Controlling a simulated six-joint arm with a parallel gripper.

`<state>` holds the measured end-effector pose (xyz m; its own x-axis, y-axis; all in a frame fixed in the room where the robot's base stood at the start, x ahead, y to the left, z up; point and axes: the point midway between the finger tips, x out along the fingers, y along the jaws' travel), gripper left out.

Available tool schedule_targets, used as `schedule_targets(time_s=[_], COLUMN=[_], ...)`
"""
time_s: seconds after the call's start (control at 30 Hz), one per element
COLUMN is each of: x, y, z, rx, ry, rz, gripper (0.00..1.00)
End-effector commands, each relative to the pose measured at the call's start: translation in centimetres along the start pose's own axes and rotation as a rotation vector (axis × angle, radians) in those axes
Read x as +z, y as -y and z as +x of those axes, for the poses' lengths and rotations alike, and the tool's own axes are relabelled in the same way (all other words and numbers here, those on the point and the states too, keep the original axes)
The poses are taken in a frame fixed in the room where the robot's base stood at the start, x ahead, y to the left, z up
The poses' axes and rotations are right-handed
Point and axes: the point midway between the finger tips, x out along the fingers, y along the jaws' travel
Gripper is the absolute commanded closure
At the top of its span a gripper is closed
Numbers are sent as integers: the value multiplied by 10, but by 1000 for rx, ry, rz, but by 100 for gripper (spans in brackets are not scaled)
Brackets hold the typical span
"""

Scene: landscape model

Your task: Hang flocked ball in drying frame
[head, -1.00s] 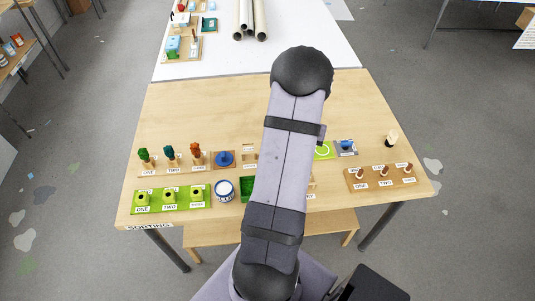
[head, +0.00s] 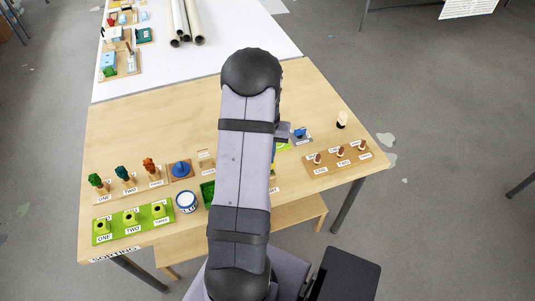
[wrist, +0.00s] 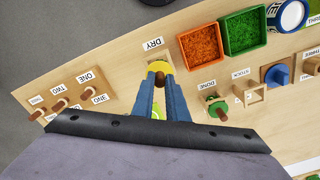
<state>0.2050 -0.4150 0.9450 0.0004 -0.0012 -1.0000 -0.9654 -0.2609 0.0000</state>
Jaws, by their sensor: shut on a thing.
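My gripper (wrist: 158,82) has two blue fingers shut on a small yellow rounded thing, seemingly the flocked ball (wrist: 157,66), with a brownish spot below it. A pale board with a DRY label (wrist: 153,43), seemingly part of the drying frame, lies just beyond the fingertips in the wrist view. The fingers hide the rest of it, and I cannot tell whether the ball touches it. In the head view my arm hides most of the gripper; a bit of blue and yellow (head: 273,170) shows at the arm's right edge.
A DONE board with a green ball (wrist: 216,107) and a STOCK frame (wrist: 250,95) stand to the right. Orange (wrist: 201,44) and green (wrist: 243,32) trays lie beyond. A peg board (head: 340,157) stands at the table's right. Bare wood (head: 150,120) lies farther back.

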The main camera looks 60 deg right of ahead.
Motion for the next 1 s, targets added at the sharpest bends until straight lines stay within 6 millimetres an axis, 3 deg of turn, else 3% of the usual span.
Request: schedule_targets(time_s=[0.5,1.0], x=[0,0], y=[0,0], z=[34,44], rx=[0,0], ry=[1,-1], rz=[0,0], gripper=[99,99])
